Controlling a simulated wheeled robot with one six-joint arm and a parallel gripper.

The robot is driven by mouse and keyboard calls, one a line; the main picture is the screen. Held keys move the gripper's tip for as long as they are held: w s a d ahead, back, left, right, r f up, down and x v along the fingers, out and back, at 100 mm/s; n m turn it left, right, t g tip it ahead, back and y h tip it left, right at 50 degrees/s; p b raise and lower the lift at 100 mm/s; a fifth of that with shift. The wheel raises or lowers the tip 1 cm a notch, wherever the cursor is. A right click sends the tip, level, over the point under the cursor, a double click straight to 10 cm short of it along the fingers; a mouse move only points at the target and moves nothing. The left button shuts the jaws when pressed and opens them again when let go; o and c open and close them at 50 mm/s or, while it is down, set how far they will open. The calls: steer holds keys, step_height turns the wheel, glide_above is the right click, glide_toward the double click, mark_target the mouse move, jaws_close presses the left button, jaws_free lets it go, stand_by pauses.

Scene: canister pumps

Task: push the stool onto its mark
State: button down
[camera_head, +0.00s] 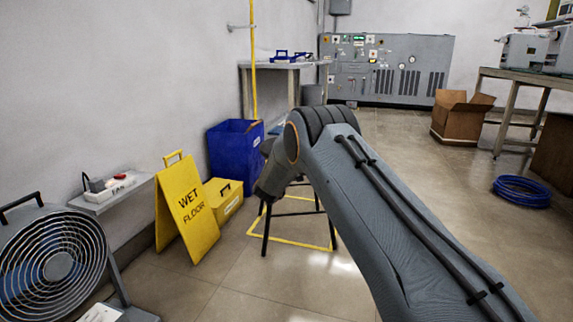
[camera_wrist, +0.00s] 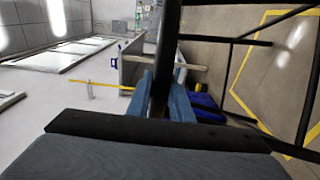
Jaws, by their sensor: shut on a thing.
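The stool (camera_head: 266,228) has thin dark legs and stands upright on the floor, its upper part mostly hidden behind my arm. Its mark (camera_head: 290,242) is a yellow outline on the floor under and around the legs. The near left foot appears just outside the near line, and the near right foot is close to the right corner. In the wrist view, my gripper (camera_wrist: 166,103) has its blue fingers closed around a dark bar of the stool (camera_wrist: 225,40). The mark (camera_wrist: 247,53) also shows there beyond the legs. My gripper is hidden in the head view.
A yellow wet floor sign (camera_head: 187,208), a yellow box (camera_head: 224,200) and a blue bin (camera_head: 232,150) stand left of the stool. A fan (camera_head: 57,265) is at the near left. A cardboard box (camera_head: 458,118) and a blue hose coil (camera_head: 521,190) lie right, with open floor between.

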steer(key=shift+b+x, duration=1)
steer(key=shift+x, duration=0.45)
steer(key=shift+b+x, duration=2.3)
steer(key=shift+x, duration=0.25)
steer(key=shift+d, duration=0.1)
steer(key=shift+b+x, duration=1.05)
steer(key=shift+b, duration=0.15)
steer(key=shift+x, duration=1.2)
